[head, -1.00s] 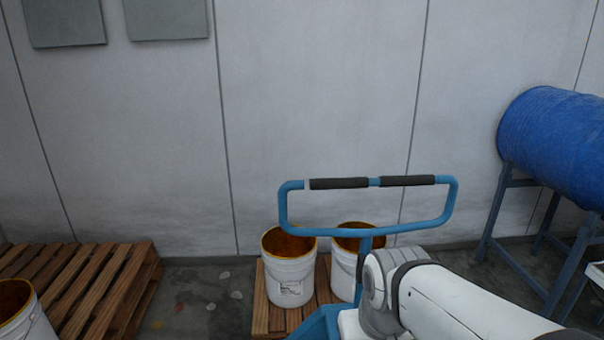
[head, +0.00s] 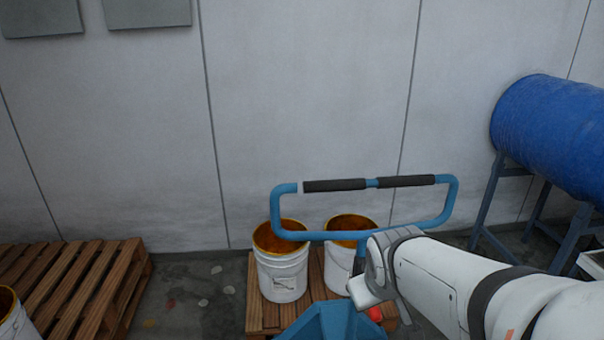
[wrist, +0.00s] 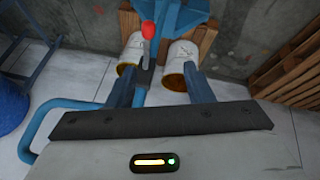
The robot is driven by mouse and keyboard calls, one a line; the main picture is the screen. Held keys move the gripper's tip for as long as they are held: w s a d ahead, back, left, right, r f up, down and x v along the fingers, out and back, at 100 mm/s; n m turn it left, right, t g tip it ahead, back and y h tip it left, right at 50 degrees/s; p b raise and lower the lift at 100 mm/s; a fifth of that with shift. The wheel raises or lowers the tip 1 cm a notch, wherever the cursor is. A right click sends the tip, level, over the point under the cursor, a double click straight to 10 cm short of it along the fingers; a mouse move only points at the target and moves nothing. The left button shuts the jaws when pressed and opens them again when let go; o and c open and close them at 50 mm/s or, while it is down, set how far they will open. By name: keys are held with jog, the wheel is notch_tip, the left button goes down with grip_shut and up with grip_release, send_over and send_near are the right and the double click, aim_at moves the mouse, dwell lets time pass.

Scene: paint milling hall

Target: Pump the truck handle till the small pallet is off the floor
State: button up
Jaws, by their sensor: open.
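The blue truck handle (head: 448,208), a loop with black grips (head: 334,185), stands upright in the middle of the head view. Part of the loop shows at left in the wrist view (wrist: 38,120). The truck's blue body (head: 325,322) is below it. A red knob (wrist: 149,31) shows ahead of the fingers. The small wooden pallet (head: 256,312) carries two white buckets (head: 283,278) (head: 337,272); I cannot tell whether it touches the floor. My gripper (wrist: 160,76) is open and points down beside the truck, with a blue truck part (wrist: 141,96) showing between its fingers.
A larger wooden pallet (head: 95,290) lies at left, with another bucket (head: 14,325) at the lower left corner. A blue drum (head: 550,135) rests on a metal stand (head: 487,205) at right. The wall is close behind. Bare floor (head: 205,275) shows between the pallets.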

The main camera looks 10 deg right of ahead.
jog(key=w+d+r+n+t+p, duration=0.2)
jog(key=w+d+r+n+t, duration=0.15)
jog(key=w, duration=0.35)
jog(key=n+t+y+p, duration=0.6)
jog(key=n, duration=0.8)
send_near(331, 184)
jog(key=w+f, duration=0.1)
jog(key=w+d, duration=0.1)
jog(key=w, duration=0.1)
jog(key=w+f, duration=0.1)
jog(key=shift+w+d+f, duration=0.25)
jog(key=shift+w+f, duration=0.1)
jog(key=shift+w, duration=0.05)
jog(key=shift+a+r+n+y, duration=0.25)
jog(key=shift+a+n+y, duration=0.1)
jog(key=shift+n+y, duration=0.35)
jog(key=shift+w+a, duration=0.15)
jog(key=shift+a, duration=0.05)
jog(key=p+x, duration=0.1)
jog(key=x, duration=0.6)
jog(key=shift+w+p, duration=0.15)
jog(key=shift+p, duration=0.15)
grip_shut()
jog(key=shift+f, duration=0.1)
